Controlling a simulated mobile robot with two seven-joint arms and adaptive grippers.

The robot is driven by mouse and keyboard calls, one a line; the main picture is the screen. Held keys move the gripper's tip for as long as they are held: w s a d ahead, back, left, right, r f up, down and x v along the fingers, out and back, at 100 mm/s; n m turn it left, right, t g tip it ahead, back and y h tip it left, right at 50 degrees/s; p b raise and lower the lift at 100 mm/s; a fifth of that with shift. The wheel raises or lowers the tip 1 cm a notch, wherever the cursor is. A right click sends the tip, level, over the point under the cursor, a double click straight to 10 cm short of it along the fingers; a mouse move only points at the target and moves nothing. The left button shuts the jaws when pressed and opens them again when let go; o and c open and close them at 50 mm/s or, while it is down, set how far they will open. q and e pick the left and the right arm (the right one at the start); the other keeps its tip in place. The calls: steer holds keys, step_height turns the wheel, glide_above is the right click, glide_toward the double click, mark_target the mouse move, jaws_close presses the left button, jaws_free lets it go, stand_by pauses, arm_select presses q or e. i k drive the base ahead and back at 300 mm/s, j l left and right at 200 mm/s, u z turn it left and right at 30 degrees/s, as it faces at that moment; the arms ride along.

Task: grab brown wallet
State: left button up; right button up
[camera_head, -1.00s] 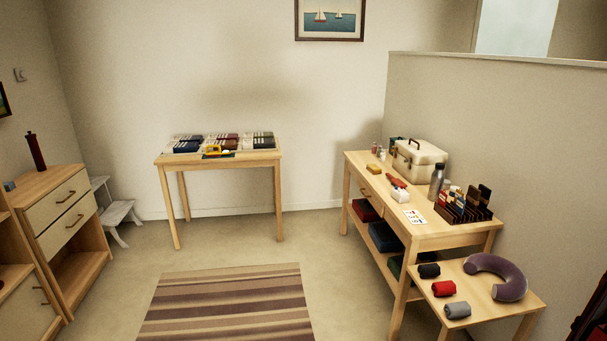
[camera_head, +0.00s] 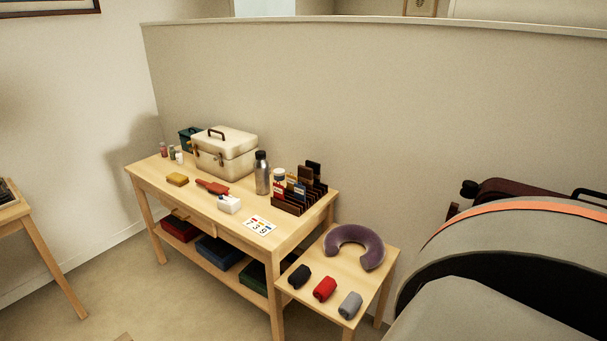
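A dark slotted rack (camera_head: 288,207) stands at the right end of the wooden table. Several small upright items with red, blue, white and dark brown faces fill its slots. A dark brown, flat item (camera_head: 313,171) stands upright at its back and may be the brown wallet; it is too small to be sure. Neither of my grippers is in view.
Beside the rack are a metal bottle (camera_head: 262,174), a cream case (camera_head: 224,155) and a number card (camera_head: 259,226). A lower side table (camera_head: 328,268) holds a purple neck pillow (camera_head: 354,245) and several rolls. A large grey shape hides the lower right.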

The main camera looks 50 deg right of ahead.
mark_target(305, 176)
steer(key=i+j+z, duration=0.1)
steer(key=i+z, duration=0.25)
steer(key=i+j+z, duration=0.15)
steer(key=z, duration=0.2)
steer(key=i+j+z, duration=0.6)
steer(key=z, duration=0.25)
steer(key=i+j+z, duration=0.25)
steer(key=z, duration=0.2)
steer(key=i+j+z, duration=0.15)
steer(key=j+z, duration=0.8)
steer(key=i+l, duration=0.05)
